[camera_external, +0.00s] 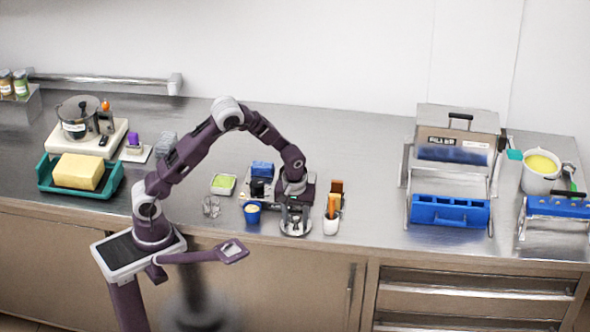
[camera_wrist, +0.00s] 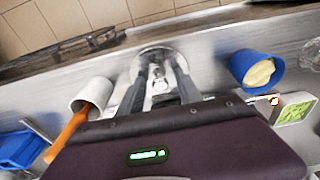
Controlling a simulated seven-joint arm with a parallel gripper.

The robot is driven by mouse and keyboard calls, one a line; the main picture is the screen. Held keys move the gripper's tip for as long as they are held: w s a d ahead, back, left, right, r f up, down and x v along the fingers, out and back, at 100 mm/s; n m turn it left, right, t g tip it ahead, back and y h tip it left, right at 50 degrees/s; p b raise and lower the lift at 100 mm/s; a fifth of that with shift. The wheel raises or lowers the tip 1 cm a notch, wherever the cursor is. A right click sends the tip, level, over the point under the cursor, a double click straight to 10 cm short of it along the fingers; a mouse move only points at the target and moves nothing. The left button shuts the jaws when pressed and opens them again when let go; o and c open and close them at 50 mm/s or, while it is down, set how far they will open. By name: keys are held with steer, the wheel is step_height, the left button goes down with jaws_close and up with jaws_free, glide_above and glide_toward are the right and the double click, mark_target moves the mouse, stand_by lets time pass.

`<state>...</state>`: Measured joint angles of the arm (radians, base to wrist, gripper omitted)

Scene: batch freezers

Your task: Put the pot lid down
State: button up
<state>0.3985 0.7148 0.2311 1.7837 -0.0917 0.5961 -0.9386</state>
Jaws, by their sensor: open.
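The pot lid (camera_external: 295,229) is a round shiny metal disc lying on the steel counter near its front edge. In the wrist view the lid (camera_wrist: 166,53) shows at the top middle, partly covered by my fingers. My gripper (camera_external: 295,209) points down right over the lid. In the wrist view my gripper (camera_wrist: 161,72) is open, with one finger on each side of the lid's middle. I cannot tell whether the fingers touch the lid's knob. A steel pot (camera_external: 75,128) stands on a white board at the left.
A blue cup (camera_external: 252,214) with pale contents stands close left of the lid, and a white cup (camera_external: 331,226) with an orange-handled tool close right. A teal tray (camera_external: 110,188) with butter is far left. The counter is clear between the white cup and the metal machine (camera_external: 455,140).

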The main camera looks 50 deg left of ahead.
mark_target(295, 228)
step_height(295, 228, up, 12)
steer(key=s+d, duration=0.1)
steer(key=shift+r, duration=0.15)
steer(key=s+a+r+m+t+h, duration=0.2)
steer(key=s+a+r+m, duration=0.3)
steer(key=s+r, duration=0.65)
steer(key=s+a+f+m+t, duration=0.1)
steer(key=s+a+m, duration=0.1)
steer(key=s, duration=0.5)
steer(key=s+a+f+m+t+y, duration=0.1)
steer(key=s+a+m, duration=0.1)
steer(key=s, duration=0.4)
steer(key=shift+s+f+t, duration=0.15)
steer(key=shift+s+t, duration=0.15)
steer(key=shift+s, duration=0.05)
